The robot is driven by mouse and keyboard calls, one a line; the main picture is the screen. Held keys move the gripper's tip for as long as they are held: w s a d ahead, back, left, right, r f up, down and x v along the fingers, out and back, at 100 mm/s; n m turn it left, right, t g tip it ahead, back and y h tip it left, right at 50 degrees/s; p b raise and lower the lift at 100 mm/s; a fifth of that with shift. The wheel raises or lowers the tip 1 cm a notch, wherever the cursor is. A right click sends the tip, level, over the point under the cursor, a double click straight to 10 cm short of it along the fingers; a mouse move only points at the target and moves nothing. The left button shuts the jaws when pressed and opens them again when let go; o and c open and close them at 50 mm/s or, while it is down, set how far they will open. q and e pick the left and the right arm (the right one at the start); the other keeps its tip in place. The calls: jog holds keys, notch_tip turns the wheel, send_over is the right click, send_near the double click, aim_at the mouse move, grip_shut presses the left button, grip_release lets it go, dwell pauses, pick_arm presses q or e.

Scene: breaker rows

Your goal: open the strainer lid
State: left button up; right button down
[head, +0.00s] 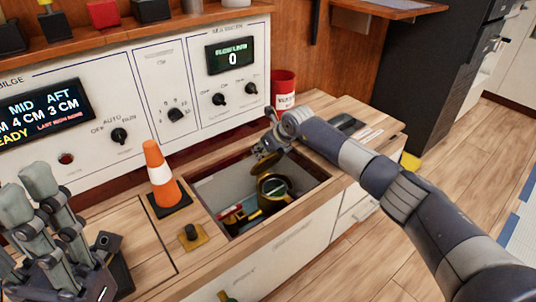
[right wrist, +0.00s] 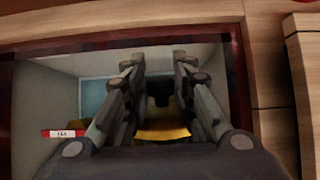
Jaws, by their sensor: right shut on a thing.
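The strainer (head: 273,193) stands in an open well in the counter. Its round brass rim faces up and its inside looks dark. A brass strainer lid (head: 268,157) appears raised above the strainer's far side, close under my right gripper (head: 262,148). In the right wrist view the two fingers of my right gripper (right wrist: 160,75) are shut on a dark knob, with the gold lid (right wrist: 165,133) below. The fingers hide part of the lid. My left gripper (head: 27,188) is at the lower left, its fingers apart and empty, away from the well.
An orange cone (head: 160,174) and a black knob on a brass plate (head: 191,236) stand left of the well. A red cup (head: 284,88) stands behind it. A small red-and-white tag (right wrist: 63,134) lies inside the well. The control panel (head: 140,70) rises behind the counter.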

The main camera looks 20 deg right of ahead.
jog(key=shift+w+a+r, duration=0.15)
jog(key=shift+w, duration=0.2)
jog(key=shift+w+a+r, duration=0.1)
jog(key=shift+w, duration=0.25)
jog(key=c, duration=1.8)
grip_release()
jog(key=o, duration=0.4)
jog(key=shift+w+a+f, duration=0.1)
jog(key=shift+f, duration=0.1)
jog(key=shift+o, duration=0.2)
jog(key=shift+r, duration=0.1)
jog(key=v, duration=1.2)
